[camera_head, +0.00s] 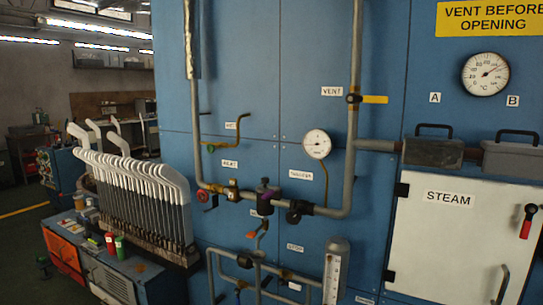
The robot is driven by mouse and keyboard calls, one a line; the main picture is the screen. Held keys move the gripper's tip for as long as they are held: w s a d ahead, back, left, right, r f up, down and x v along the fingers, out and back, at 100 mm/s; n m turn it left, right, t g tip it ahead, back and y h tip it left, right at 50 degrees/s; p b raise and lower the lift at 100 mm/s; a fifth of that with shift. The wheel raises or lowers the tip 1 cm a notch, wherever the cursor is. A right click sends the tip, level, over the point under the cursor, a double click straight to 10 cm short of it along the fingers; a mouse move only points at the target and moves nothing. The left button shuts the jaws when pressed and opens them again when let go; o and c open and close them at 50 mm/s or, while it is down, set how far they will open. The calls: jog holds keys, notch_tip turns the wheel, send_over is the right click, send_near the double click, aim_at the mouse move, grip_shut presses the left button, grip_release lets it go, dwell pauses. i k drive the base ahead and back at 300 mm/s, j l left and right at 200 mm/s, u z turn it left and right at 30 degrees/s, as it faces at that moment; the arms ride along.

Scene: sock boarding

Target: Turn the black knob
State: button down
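A black round knob (293,215) sits low on the horizontal grey pipe, just left of where the pipe bends upward. A purple and black valve (268,196) is on the same pipe to its left. A red knob (204,196) is further left, at the lower left bend. Another small dark round fitting (244,261) is on the lower pipework. My gripper is not in view, and nothing is seen touching the black knob.
A white STEAM door (445,245) with a red-handled lever (528,221) is at the right. A yellow lever (375,99) sticks out by the VENT label. A rack of white foot-shaped boards (135,200) stands at the left on a cabinet. A clear gauge tube (335,270) stands below the knob.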

aim_at(293, 217)
jog(key=i+l+u, duration=0.2)
jog(key=i+l, duration=0.9)
